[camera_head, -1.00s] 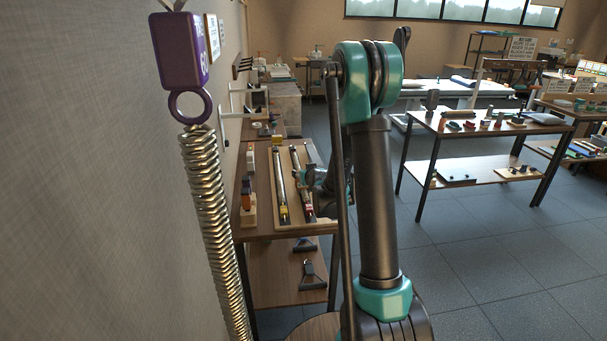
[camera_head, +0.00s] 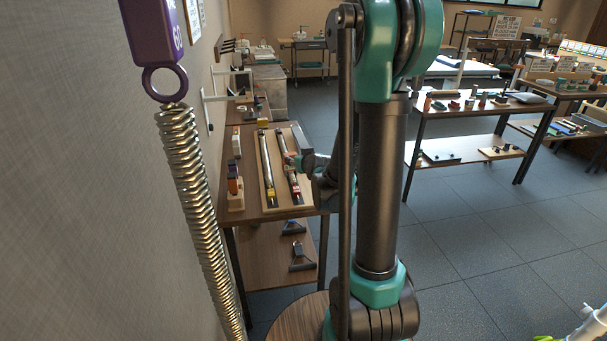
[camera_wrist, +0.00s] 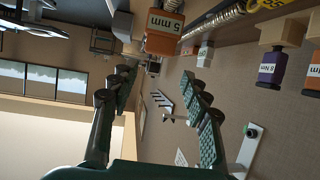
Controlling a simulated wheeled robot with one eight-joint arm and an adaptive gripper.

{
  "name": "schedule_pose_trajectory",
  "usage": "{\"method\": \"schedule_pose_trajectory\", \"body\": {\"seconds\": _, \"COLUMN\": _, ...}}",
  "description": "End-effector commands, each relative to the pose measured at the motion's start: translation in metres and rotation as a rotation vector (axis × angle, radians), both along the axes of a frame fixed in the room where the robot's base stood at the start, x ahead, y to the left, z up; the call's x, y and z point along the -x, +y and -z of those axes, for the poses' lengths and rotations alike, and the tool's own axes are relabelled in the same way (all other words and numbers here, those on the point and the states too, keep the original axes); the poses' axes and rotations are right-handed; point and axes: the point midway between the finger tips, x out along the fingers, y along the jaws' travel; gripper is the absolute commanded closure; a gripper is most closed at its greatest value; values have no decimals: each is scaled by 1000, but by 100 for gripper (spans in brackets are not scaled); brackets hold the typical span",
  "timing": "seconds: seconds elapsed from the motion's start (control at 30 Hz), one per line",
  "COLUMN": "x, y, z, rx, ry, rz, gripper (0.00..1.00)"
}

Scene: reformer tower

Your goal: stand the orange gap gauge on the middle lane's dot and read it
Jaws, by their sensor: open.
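An orange block marked "5 mm" (camera_wrist: 165,36), which looks like the gap gauge, is near the top middle of the wrist view. It is beside a silvery spring (camera_wrist: 215,25). My gripper (camera_wrist: 157,75) is open, its fingers apart and the block just beyond the tips; I see no contact. In the head view the board (camera_head: 295,198) carries long spring lanes with yellow (camera_head: 270,192) and red (camera_head: 296,191) ends. My gripper is mostly hidden behind my arm there, at the board's right side. The lane's dot cannot be made out.
A purple block (camera_wrist: 270,68) and another orange block (camera_wrist: 314,72) stand on wooden bases at the wrist view's right. A large hanging spring (camera_head: 195,190) runs along the wall at left. A lower shelf (camera_head: 262,268) holds grey handles.

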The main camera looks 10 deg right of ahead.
Motion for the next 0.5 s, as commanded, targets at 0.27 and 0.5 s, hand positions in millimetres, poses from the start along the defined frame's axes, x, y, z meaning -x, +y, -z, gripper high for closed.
{"method": "schedule_pose_trajectory", "body": {"seconds": 0.27, "x": 84, "y": 0, "z": 20, "rx": 5, "ry": 241, "rz": -8, "gripper": 53}}
{"method": "schedule_pose_trajectory", "body": {"seconds": 0.5, "x": 199, "y": -11, "z": 54, "rx": 23, "ry": 538, "rz": 33, "gripper": 53}}
